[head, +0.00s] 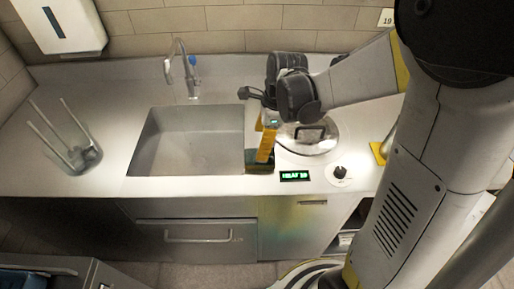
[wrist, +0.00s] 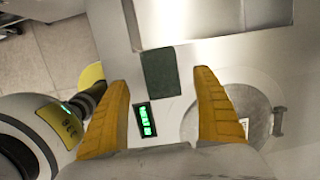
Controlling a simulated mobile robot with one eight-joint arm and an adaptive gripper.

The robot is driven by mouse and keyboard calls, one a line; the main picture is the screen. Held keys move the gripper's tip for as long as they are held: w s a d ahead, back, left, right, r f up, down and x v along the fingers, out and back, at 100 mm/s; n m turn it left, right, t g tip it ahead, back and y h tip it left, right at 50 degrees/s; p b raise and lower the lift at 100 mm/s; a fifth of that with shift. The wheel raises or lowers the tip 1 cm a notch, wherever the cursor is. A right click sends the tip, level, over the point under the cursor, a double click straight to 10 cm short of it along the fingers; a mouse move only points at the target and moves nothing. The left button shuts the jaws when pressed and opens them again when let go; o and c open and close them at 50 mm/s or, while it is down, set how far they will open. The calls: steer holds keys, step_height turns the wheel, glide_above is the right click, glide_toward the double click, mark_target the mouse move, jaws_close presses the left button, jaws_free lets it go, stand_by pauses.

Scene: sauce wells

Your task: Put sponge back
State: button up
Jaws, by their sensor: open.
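A dark green rectangular pad, which looks like the sponge (wrist: 160,72), lies at the sink's edge on the steel counter. In the head view the sponge (head: 259,168) shows partly, at the right rim of the sink, behind a yellow finger. My gripper (wrist: 161,80) is open, with its two yellow fingers apart and nothing held between them. In the wrist view the sponge appears between and slightly beyond the fingertips. I cannot tell the exact height of the fingers above it. In the head view my gripper (head: 266,146) points down beside the sink.
The empty sink (head: 190,150) is left of my gripper, with a faucet (head: 182,68) behind it. A round metal lid (head: 318,146), a green-lit display (head: 294,176) and a black knob (head: 340,172) are to the right. A metal rack (head: 80,156) stands far left.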

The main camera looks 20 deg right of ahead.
steer(key=s+r+n+t+h, duration=0.1)
steer(key=s+r+n+t, duration=0.2)
steer(key=s+r+n, duration=0.3)
steer(key=s+r+n+t+h, duration=0.1)
steer(key=s+r+n+t, duration=0.2)
steer(key=n, duration=1.2)
steer(key=s+r, duration=0.3)
steer(key=r, duration=0.1)
steer(key=shift+s+n+p, duration=0.15)
steer(key=shift+n+p, duration=0.15)
steer(key=shift+p, duration=0.1)
steer(key=shift+a, duration=0.1)
